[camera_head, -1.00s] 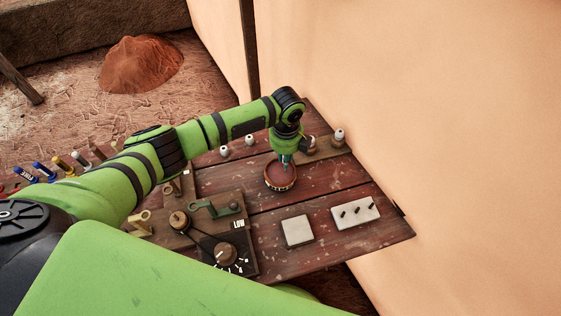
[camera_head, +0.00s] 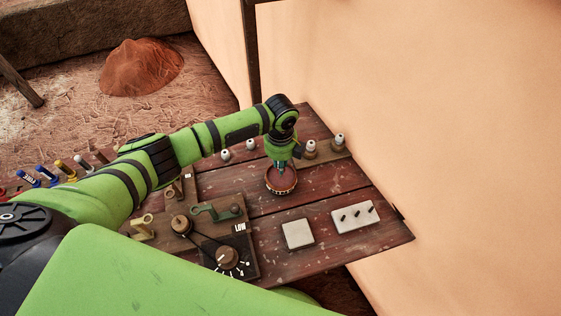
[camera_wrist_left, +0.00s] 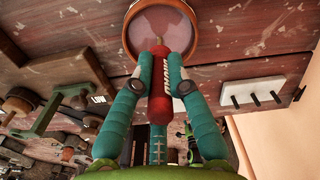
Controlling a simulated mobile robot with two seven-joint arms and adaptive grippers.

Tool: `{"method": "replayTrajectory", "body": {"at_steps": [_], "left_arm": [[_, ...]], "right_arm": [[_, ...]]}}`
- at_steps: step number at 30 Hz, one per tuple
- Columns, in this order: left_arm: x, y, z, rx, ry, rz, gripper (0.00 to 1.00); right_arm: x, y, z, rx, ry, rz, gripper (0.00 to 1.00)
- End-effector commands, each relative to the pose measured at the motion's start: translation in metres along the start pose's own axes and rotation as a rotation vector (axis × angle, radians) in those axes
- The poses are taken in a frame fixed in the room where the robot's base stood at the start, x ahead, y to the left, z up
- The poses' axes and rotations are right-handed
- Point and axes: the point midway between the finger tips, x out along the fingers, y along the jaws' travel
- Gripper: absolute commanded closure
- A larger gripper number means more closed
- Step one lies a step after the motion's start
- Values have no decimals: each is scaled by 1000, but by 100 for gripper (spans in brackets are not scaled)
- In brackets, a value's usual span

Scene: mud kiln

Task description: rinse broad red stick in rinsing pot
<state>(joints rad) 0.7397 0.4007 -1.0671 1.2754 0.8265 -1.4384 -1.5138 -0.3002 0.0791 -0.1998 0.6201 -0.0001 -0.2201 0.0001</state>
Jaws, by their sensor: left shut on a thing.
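The broad red stick (camera_wrist_left: 159,92) is a red handle with white lettering and a pale tip, seen in the wrist view. My left gripper (camera_wrist_left: 160,66) is shut on it, with teal fingers on both sides. In the head view my left gripper (camera_head: 281,166) points down over the rinsing pot (camera_head: 282,191), a round brown-rimmed bowl on the table. The pot also shows in the wrist view (camera_wrist_left: 128,32), with the stick's tip overlapping its near side. I cannot tell whether the tip touches the liquid. My right gripper is not in view.
A wooden table (camera_head: 330,258) holds a pale square block (camera_head: 298,234) and a pale slab with dark pegs (camera_head: 355,216). A dial board (camera_head: 229,258) is at left front. White-topped bottles (camera_head: 339,140) stand behind. Several coloured sticks (camera_head: 62,167) are at far left.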

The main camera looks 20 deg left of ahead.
Motion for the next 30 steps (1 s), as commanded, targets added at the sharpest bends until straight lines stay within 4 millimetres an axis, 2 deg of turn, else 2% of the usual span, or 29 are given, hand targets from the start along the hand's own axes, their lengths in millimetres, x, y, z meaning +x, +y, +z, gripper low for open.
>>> {"method": "replayTrajectory", "body": {"at_steps": [14, 30], "left_arm": [[-2, 0, 0, 0, 0, -1, 100], [-38, -1, 0, 0, -1, -3, 100]], "right_arm": [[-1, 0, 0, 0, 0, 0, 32], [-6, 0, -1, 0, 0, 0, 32]]}}
